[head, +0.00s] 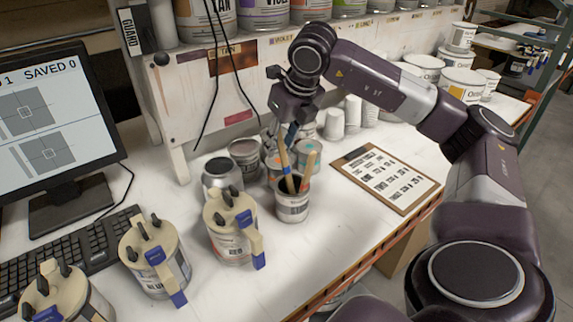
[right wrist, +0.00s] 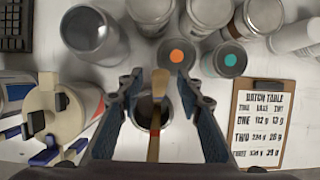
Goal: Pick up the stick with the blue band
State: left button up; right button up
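A small open can (head: 291,207) stands on the white bench with wooden sticks in it. One stick (head: 284,157) leans up to the left, and another (head: 309,166) leans to the right. My right gripper (head: 290,132) is above the can, pointing down at the sticks. In the right wrist view its fingers (right wrist: 158,85) are apart, with a stick's pale top (right wrist: 160,80) between them and apart from both. A red band (right wrist: 155,133) shows on wood lower down. My left gripper is out of view.
Open paint cans, one orange-marked (right wrist: 176,56) and one teal-marked (right wrist: 230,59), stand behind the sticks' can. A clipboard (head: 383,177) lies to the right. Dispenser-topped cans (head: 232,225), a keyboard (head: 70,255) and a monitor (head: 55,120) are left.

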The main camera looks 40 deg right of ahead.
grip_shut()
jog(key=shift+r, duration=0.15)
